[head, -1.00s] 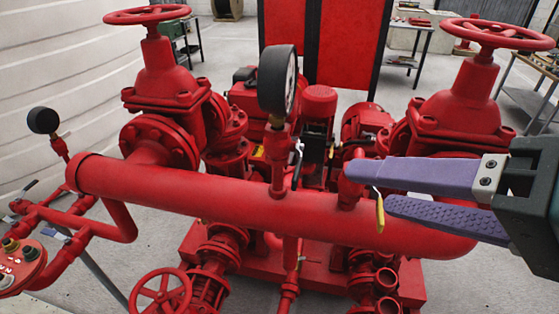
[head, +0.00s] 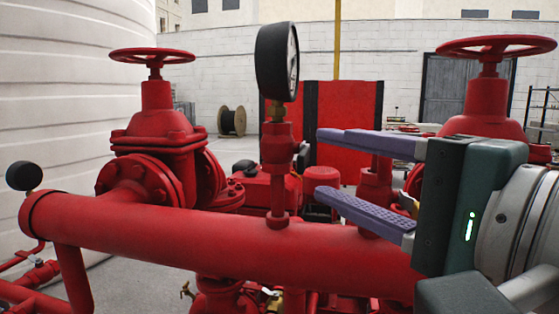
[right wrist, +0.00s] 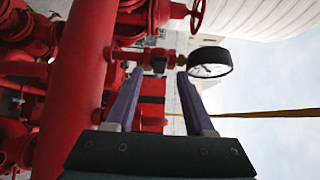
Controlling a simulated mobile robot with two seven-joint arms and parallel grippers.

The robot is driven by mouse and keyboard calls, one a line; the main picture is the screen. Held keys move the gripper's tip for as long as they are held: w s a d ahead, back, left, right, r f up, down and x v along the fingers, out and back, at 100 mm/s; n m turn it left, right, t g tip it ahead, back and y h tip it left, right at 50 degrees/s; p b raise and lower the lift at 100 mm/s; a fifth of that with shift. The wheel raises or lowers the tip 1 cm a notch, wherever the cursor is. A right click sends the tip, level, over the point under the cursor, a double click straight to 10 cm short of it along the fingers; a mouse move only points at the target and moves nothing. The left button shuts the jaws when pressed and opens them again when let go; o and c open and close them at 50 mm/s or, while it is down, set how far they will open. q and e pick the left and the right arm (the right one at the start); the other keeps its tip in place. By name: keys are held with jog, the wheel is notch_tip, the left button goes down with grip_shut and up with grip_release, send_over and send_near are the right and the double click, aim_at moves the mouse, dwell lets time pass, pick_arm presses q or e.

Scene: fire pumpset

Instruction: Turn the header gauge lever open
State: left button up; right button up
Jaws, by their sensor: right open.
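The header gauge (head: 277,62) has a black case and stands on a red stem (head: 277,165) on top of the thick red header pipe (head: 240,245). Its small grey lever (head: 302,154) sits on the right side of the stem, partly hard to make out. My right gripper (head: 320,162) is open and empty, its purple fingers pointing left at the lever, one above and one below its height. In the right wrist view the gauge (right wrist: 210,62) and the stem show just beyond the spread fingertips (right wrist: 160,72). My left gripper is not in view.
Red handwheel valves stand at left (head: 152,56) and right (head: 495,47) behind the header. A smaller black gauge (head: 24,176) is at far left. A red panel (head: 345,130) and a cable reel (head: 231,121) stand farther back.

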aim_at(307, 162)
jog(key=x, duration=0.5)
jog(key=shift+w+a, duration=0.1)
jog(key=shift+w, duration=0.1)
grip_shut()
jog(key=shift+f, duration=0.1)
dwell(1.1)
